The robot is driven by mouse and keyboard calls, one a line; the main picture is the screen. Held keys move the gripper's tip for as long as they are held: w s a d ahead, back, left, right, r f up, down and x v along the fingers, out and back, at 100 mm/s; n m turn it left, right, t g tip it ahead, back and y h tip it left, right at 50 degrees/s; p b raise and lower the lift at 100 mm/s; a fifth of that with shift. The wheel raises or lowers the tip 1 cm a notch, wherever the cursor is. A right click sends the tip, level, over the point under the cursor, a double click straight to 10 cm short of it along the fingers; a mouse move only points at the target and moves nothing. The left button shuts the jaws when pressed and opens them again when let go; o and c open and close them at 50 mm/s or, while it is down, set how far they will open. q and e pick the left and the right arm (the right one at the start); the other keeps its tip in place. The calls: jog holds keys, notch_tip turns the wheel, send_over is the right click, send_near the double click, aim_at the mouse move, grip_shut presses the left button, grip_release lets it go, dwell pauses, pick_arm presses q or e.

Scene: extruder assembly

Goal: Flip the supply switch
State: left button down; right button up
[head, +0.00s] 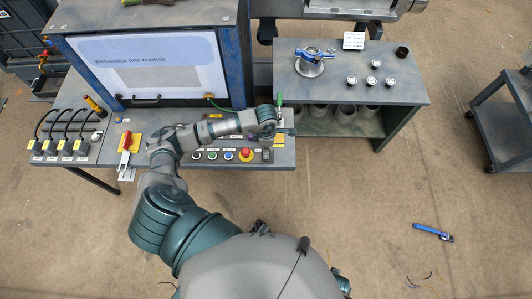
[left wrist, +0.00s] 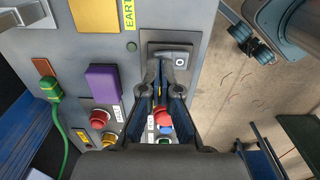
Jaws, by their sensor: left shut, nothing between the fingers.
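A grey switch plate with a short dark lever and an "O" mark (left wrist: 180,60) lies straight ahead in the left wrist view. My left gripper (left wrist: 160,72) is shut and empty, its fingertips in front of that plate, close to the lever. I cannot tell whether they touch it. In the head view my left gripper (head: 283,131) is over the right end of the console, and the arm hides part of the panel. A red-handled switch on a yellow plate (head: 127,147) stands at the console's left end. My right gripper is out of view.
A red mushroom button (head: 246,154) and several coloured buttons line the console's front edge. A purple block (left wrist: 103,84) and a green plug with cable (left wrist: 50,88) are left of the gripper. A side table (head: 390,90) with a blue-handled part (head: 309,62) stands right.

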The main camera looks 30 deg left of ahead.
pick_arm(q)
jog(key=shift+f+b, duration=0.45)
jog(key=shift+f, duration=0.2)
jog(key=shift+r+p, duration=2.4)
jog(key=shift+r, duration=1.2)
